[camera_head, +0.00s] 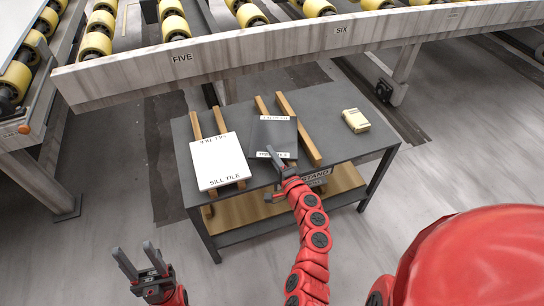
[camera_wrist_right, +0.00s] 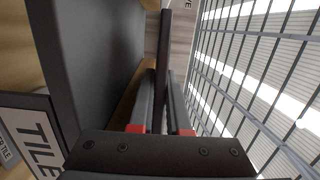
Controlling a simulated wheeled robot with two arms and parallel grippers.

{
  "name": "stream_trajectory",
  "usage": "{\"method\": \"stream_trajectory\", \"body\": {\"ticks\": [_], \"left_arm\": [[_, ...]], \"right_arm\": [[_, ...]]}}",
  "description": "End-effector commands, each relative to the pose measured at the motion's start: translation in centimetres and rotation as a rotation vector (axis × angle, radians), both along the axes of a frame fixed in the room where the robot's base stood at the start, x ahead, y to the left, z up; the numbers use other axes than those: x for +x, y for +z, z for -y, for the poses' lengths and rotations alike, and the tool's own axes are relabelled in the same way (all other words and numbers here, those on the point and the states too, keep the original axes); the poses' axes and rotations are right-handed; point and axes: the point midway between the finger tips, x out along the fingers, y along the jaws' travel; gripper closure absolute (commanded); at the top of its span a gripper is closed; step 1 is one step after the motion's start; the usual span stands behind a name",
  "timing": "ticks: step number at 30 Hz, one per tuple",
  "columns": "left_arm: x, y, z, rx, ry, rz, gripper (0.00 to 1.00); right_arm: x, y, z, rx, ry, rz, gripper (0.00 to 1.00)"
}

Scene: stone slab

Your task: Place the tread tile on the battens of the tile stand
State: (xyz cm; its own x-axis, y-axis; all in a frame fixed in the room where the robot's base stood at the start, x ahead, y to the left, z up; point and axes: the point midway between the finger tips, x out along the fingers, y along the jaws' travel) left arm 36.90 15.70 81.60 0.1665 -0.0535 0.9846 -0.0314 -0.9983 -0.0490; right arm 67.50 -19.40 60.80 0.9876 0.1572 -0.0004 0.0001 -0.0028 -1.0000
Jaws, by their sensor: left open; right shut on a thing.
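The dark tread tile (camera_head: 272,138), with white label strips at its far and near edges, is over the tile stand (camera_head: 340,152) in the head view. It covers much of the left batten (camera_head: 261,105); the right batten (camera_head: 300,130) shows along its right side. My right gripper (camera_head: 276,160) is shut on its near edge. In the right wrist view the tile (camera_wrist_right: 164,50) shows edge-on between the fingers (camera_wrist_right: 163,108). I cannot tell whether it touches the battens. My left gripper (camera_head: 140,262) is open and empty, off the stand's front left.
A white sill tile (camera_head: 218,162) lies on another pair of battens at the left. A small yellow box (camera_head: 355,120) sits at the right of the dark top. A roller conveyor's beam (camera_head: 250,55) runs behind the stand.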

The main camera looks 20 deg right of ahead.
Motion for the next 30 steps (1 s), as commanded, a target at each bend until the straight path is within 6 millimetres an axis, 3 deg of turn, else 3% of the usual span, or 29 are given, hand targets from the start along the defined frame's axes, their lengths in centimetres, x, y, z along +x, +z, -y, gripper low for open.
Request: {"method": "stream_trajectory", "body": {"ticks": [11, 12, 16, 30], "left_arm": [[-0.01, -0.46, 0.00, 0.000, 0.000, 0.000, 0.50], [0.00, -0.31, 0.00, 0.000, 0.000, 0.000, 0.50], [-0.01, -0.28, 0.00, 0.000, 0.000, 0.000, 0.50], [-0.01, 0.10, 0.00, 0.000, 0.000, 0.000, 0.50]], "right_arm": [[0.04, -0.29, 0.04, 0.000, 0.000, 0.003, 1.00], [0.02, -0.21, 0.03, 0.000, 0.000, 0.002, 0.80], [0.01, -0.20, 0.02, 0.000, 0.000, 0.001, 0.56], [-0.64, -0.05, 0.12, 0.001, -0.001, -0.001, 0.55]]}}
